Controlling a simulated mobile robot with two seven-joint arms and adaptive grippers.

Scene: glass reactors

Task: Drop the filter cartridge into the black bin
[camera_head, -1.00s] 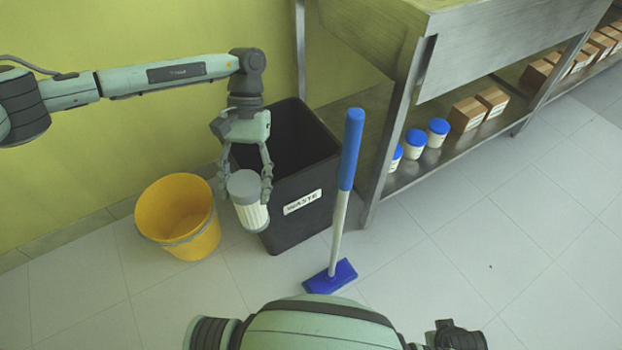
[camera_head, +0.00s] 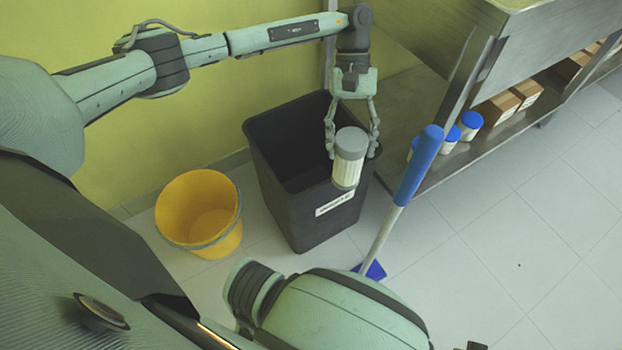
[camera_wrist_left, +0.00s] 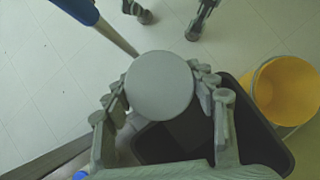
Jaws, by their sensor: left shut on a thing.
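The filter cartridge (camera_head: 348,160) is a white ribbed cylinder with a grey cap. My left gripper (camera_head: 351,146) is shut on it and holds it up near the right front side of the black bin (camera_head: 305,215). In the left wrist view the grey cap (camera_wrist_left: 160,85) sits between the fingers and covers part of the bin (camera_wrist_left: 262,140). The bin is open at the top, with a white label on its front, and its visible inside looks empty. How high the cartridge is above the rim is hard to tell. My right gripper is not clearly visible.
A yellow bucket (camera_head: 199,213) stands left of the bin. A blue-handled mop or brush (camera_head: 415,170) stands right of it, close to the cartridge. A metal bench (camera_head: 440,179) with blue-lidded jars (camera_head: 470,124) and cardboard boxes (camera_head: 497,107) is at the right.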

